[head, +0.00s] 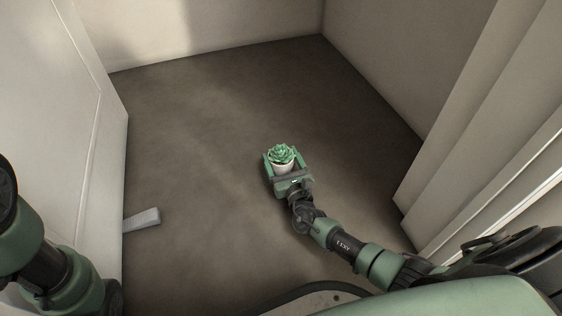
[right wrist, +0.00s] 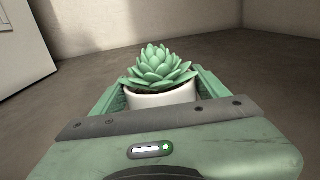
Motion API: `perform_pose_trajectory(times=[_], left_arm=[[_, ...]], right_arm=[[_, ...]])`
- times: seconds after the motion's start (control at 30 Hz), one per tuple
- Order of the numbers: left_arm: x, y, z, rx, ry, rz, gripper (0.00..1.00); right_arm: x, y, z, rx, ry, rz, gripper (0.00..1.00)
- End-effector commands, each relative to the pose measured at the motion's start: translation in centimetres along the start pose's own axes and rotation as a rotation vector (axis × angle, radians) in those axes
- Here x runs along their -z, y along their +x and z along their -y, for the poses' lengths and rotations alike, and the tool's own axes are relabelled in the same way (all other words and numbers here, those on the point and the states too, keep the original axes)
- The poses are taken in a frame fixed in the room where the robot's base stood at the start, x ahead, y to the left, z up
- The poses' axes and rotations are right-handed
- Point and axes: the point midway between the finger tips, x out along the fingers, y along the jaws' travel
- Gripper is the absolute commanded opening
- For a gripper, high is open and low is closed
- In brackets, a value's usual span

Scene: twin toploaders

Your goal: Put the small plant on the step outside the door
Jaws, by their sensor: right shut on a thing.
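The small plant (head: 282,155) is a green succulent in a white pot. It sits upright between the fingers of my right gripper (head: 283,165), which is shut on the pot and stretched forward over the brown floor. In the right wrist view the plant (right wrist: 158,72) and its white pot (right wrist: 162,97) show between the two green fingers of the gripper (right wrist: 160,90). I cannot tell how high the pot is above the floor. The open white door (head: 105,130) stands at the left. My left arm shows at the left edge; its gripper is out of view.
A grey wedge (head: 142,217) lies on the floor beside the door's lower edge. Pale walls (head: 220,25) close off the back and right. A white door frame (head: 470,130) stands at the right. The brown floor (head: 200,130) around the plant is clear.

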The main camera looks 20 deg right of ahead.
Motion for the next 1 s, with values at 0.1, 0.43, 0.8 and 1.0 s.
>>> perform_pose_trajectory(times=[0.1, 0.43, 0.8, 1.0], left_arm=[[-0.1, 0.2, 0.0, 0.0, 0.0, 0.001, 0.0], [-0.1, 0.2, 0.0, 0.0, 0.0, 0.001, 0.0], [-0.2, 0.5, 0.1, 0.0, 0.001, 0.0, 0.0], [-0.9, 2.5, 0.5, 0.0, 0.001, 0.0, 0.0]], right_arm=[[-0.4, 0.1, 0.0, 0.001, 0.001, 0.005, 0.17], [0.1, 0.0, 0.0, 0.0, 0.0, 0.0, 0.96], [-0.4, -0.4, 0.0, 0.0, -0.001, 0.0, 0.96], [-0.7, -4.1, 0.0, -0.001, -0.002, -0.003, 0.96]])
